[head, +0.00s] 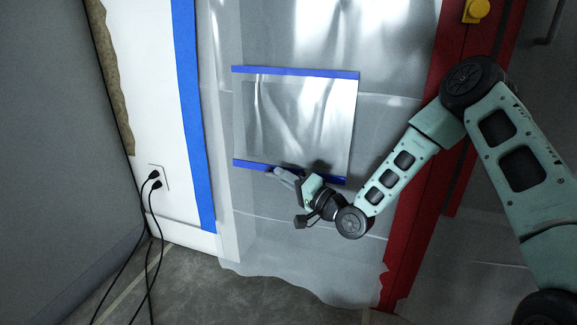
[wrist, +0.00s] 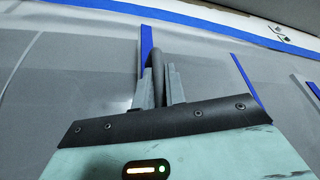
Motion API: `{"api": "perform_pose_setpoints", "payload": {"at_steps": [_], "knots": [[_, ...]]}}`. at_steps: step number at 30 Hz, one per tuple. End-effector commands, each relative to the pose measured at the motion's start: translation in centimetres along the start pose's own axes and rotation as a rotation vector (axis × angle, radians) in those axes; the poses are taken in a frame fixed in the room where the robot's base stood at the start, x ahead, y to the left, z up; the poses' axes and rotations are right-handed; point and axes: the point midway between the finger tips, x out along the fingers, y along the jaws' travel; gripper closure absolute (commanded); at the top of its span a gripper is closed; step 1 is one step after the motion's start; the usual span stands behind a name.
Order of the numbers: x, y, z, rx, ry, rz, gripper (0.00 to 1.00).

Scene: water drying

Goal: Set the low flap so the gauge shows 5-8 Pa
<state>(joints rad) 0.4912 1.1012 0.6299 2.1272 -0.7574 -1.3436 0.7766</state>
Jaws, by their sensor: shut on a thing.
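The low flap (head: 300,125) is a clear plastic panel on the plastic sheeting, with a blue strip (head: 300,72) along its top and another blue strip (head: 246,163) along its bottom. The bottom edge lies close to the sheeting; any gap behind it cannot be made out. My gripper (head: 283,174) is at the middle of the bottom edge. In the wrist view my gripper (wrist: 158,88) is shut on a dark rounded handle (wrist: 156,62), beside a blue strip (wrist: 147,40). My fingers partly hide the handle. I do not see the gauge in either view.
Blue tape (head: 188,100) runs down the left wall. Black cords (head: 150,235) hang from an outlet (head: 158,179). Bare floor (head: 220,290) lies below.

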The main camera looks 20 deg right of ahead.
Motion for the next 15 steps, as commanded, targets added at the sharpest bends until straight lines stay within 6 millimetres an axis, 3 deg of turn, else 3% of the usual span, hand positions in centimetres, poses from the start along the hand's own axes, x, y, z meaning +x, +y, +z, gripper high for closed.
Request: {"api": "perform_pose_setpoints", "payload": {"at_steps": [1, 4, 15], "knots": [[-0.1, -1.2, 0.4, 0.028, -0.003, 0.011, 1.0], [-0.5, -2.0, 1.2, 0.072, -0.002, 0.028, 1.0], [-0.8, -2.3, 2.1, 0.109, -0.001, 0.044, 1.0]]}}
